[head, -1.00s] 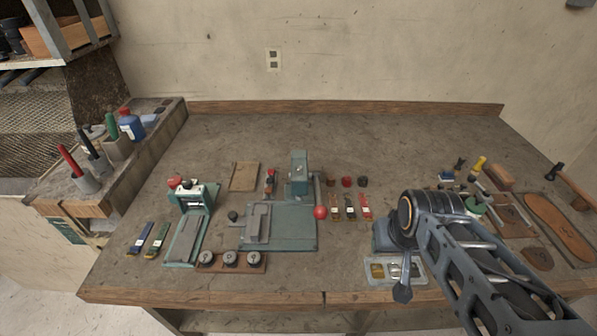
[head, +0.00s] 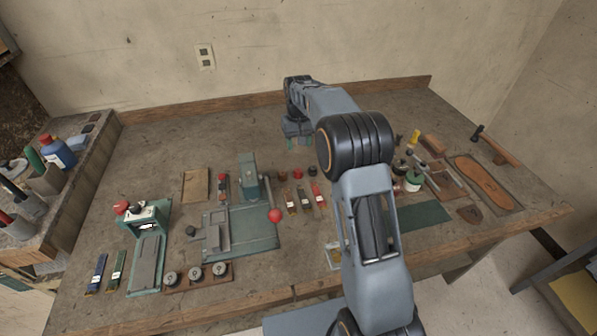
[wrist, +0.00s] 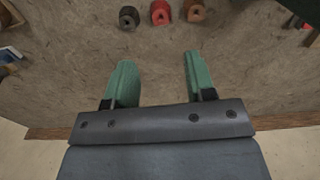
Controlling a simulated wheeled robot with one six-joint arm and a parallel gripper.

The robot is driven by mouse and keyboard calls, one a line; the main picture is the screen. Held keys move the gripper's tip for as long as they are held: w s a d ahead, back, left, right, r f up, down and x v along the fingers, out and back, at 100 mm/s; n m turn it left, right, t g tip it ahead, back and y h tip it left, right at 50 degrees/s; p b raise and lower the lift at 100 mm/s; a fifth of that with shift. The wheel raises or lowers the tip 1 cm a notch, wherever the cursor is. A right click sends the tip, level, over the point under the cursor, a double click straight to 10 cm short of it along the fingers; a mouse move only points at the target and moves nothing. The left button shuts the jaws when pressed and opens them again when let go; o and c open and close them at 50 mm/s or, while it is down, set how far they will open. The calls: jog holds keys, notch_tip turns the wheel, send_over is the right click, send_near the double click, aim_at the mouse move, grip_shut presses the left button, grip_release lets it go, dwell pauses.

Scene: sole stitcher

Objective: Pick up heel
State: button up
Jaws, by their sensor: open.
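The heel (head: 470,214) is a small dark brown leather piece lying flat at the right of the bench, in front of the larger orange-brown sole (head: 483,183). My gripper (head: 297,138) is over the back middle of the bench, well to the left of the heel and farther back. In the wrist view its two green fingers (wrist: 158,72) are spread apart with only bare bench between them. The heel does not show in the wrist view.
A green press (head: 240,228) with a red-knobbed lever stands left of my arm. Thread spools (wrist: 161,12) lie beyond the fingers in the wrist view. A green mat (head: 425,215), a green-labelled jar (head: 413,181) and a hammer (head: 497,147) are on the right. The back left bench is mostly clear.

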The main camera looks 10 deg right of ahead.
jog(key=p, duration=0.1)
send_near(298, 172)
jog(key=f, duration=0.5)
jog(key=shift+w+d+f, duration=0.1)
jog(key=shift+w+d, duration=0.1)
jog(key=shift+w, duration=0.2)
jog(key=shift+w+f+p, duration=0.1)
jog(key=shift+f+p, duration=0.75)
jog(key=shift+f, duration=1.8)
jog(key=c, duration=0.7)
